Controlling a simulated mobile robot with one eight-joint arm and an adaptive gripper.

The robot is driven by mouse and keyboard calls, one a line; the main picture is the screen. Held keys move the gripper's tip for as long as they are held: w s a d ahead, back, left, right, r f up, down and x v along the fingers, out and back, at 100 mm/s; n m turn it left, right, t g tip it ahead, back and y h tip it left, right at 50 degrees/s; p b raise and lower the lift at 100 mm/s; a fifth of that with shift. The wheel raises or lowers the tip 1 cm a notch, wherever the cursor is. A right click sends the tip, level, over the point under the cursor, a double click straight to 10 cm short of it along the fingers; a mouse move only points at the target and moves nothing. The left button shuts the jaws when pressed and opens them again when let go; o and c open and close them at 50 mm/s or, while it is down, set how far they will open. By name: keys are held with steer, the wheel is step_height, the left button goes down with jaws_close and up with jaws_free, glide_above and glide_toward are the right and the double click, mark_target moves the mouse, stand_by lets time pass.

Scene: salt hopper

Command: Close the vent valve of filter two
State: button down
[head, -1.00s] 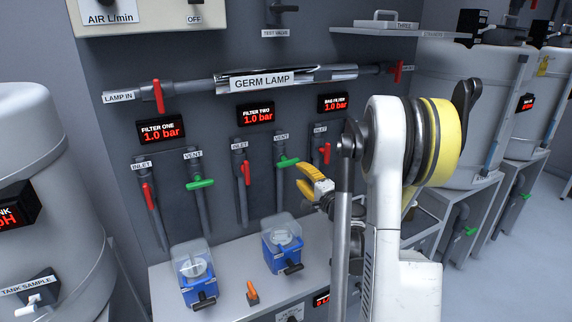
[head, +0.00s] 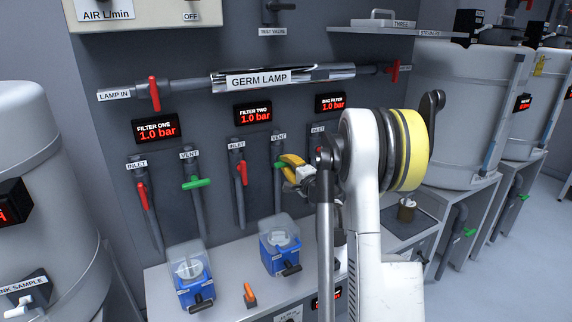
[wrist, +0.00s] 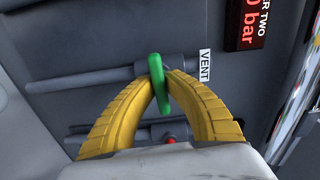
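The vent valve of filter two has a green handle (wrist: 159,84), set crosswise to its grey pipe (wrist: 100,81) beside a VENT label (wrist: 205,67). In the wrist view my gripper's yellow fingers (wrist: 162,76) close in from both sides, with the handle between their tips, seemingly touching both. In the head view my gripper (head: 286,165) is at this valve under the VENT label (head: 279,136) and hides most of the handle; a green end (head: 280,177) shows. The filter two display (head: 253,112) reads 1.0 bar.
The red filter two inlet handle (head: 243,173) is just left. Filter one's green vent handle (head: 196,184) sits crosswise farther left. The bag filter inlet is partly behind my arm. Two blue devices (head: 195,290) (head: 281,256) and an orange item (head: 250,293) stand on the bench below.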

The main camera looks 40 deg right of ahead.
steer(key=shift+m, duration=0.3)
steer(key=c, duration=1.4)
jaws_free()
steer(key=v, duration=1.2)
